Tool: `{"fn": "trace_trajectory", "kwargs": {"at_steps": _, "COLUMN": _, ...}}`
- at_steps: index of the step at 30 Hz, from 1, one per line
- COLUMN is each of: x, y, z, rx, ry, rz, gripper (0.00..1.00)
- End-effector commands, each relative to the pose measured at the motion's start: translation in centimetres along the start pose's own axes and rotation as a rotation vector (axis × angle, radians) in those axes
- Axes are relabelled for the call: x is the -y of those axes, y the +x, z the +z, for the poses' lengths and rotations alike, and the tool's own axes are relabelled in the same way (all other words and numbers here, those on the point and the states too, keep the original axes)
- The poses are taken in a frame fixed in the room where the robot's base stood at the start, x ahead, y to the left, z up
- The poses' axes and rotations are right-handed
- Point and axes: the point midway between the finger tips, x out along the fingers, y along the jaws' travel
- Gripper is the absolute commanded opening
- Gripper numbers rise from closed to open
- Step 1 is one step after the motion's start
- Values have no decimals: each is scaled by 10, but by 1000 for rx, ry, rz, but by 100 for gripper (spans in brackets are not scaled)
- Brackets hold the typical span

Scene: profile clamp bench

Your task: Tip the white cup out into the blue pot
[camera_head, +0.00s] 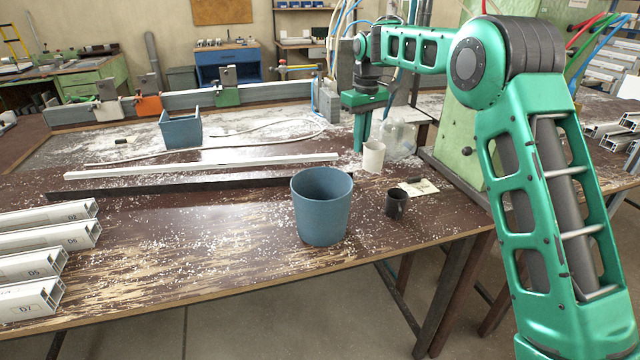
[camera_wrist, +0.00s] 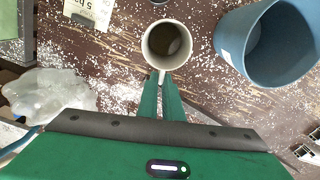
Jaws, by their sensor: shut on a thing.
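The white cup (camera_head: 373,157) is upright near the right part of the bench. In the wrist view I look into the white cup (camera_wrist: 148,42), and its inside shows something brownish. My gripper (camera_head: 361,143) points down at the cup's left side in the head view. In the wrist view my gripper's green fingers (camera_wrist: 162,82) are shut on the cup's near side, perhaps at a handle. I cannot tell whether the cup touches the bench. The blue pot (camera_head: 322,215) stands upright at the bench's front. The blue pot (camera_wrist: 235,40) is right of the cup in the wrist view, apart from it.
A clear plastic bag (camera_head: 399,138) lies behind the cup. A blue bin (camera_head: 181,133), long bars (camera_head: 205,167) and white profiles (camera_head: 45,240) lie left. White chips litter the bench.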

Motion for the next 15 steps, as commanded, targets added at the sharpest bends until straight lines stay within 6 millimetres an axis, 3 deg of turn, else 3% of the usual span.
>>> {"fn": "trace_trajectory", "kwargs": {"at_steps": 6, "x": 63, "y": 7, "z": -38, "rx": 0, "ry": -234, "rz": -3, "gripper": 0}}
{"fn": "trace_trajectory", "kwargs": {"at_steps": 15, "x": 139, "y": 15, "z": -71, "rx": -1, "ry": -508, "rz": -8, "gripper": 0}}
